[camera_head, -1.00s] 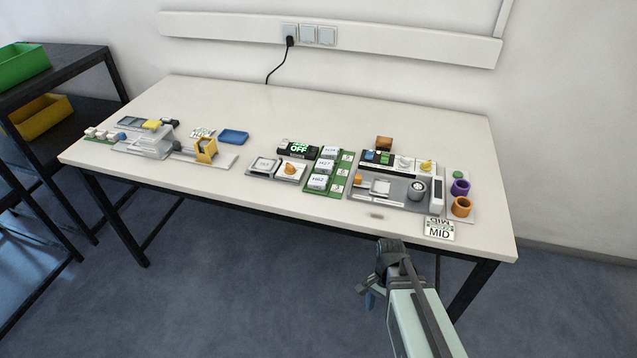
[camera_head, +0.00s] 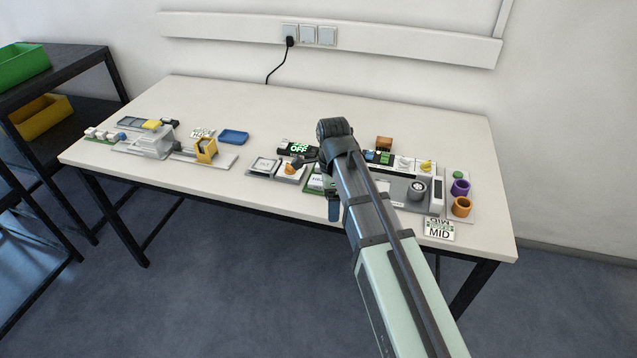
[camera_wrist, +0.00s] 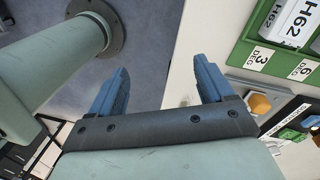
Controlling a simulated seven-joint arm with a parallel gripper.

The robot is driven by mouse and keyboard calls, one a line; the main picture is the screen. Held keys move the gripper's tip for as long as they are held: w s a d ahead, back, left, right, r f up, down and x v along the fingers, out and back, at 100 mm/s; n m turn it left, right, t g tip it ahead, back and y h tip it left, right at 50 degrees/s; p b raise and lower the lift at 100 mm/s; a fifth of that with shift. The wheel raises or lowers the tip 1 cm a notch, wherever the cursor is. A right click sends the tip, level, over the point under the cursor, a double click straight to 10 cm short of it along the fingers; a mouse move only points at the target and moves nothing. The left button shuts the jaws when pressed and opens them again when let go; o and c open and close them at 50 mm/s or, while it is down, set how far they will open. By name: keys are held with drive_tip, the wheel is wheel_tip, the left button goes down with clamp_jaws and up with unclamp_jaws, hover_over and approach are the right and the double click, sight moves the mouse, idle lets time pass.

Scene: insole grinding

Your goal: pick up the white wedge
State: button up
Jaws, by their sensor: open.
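White blocks marked with letters and numbers sit in a green holder (camera_head: 311,187); I cannot tell for sure which one is the white wedge. One block, marked H62 (camera_wrist: 296,22), shows at the upper right of the wrist view, in the green holder (camera_wrist: 246,38) beside labels reading 3 DEG and 6 DEG. My gripper (camera_wrist: 162,66) is open, its two blue fingers apart with nothing between them. The block is to the right of the fingers and apart from them. In the head view my wrist and arm hide most of the holder.
A grey machine plate (camera_head: 398,190) with small parts stands right of the holder, partly behind my arm. Purple (camera_head: 460,187) and orange (camera_head: 462,207) cups and a MID card (camera_head: 439,229) are further right. The back of the table (camera_head: 250,105) is clear.

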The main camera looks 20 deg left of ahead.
sight(318, 182)
drive_tip(key=w+a+r+m+t, duration=0.1)
drive_tip(key=w+a+r+m, duration=0.15)
drive_tip(key=w+r, duration=0.35)
drive_tip(key=w+a+r+m, duration=0.1)
drive_tip(key=w+a+r, duration=0.25)
drive_tip(key=w, duration=0.35)
drive_tip(key=shift+y, duration=0.3)
drive_tip(key=f, duration=1.4)
drive_tip(key=shift+w+a, duration=0.15)
drive_tip(key=shift+a, duration=0.1)
drive_tip(key=shift+c, duration=0.3)
drive_tip(key=c, duration=1.1)
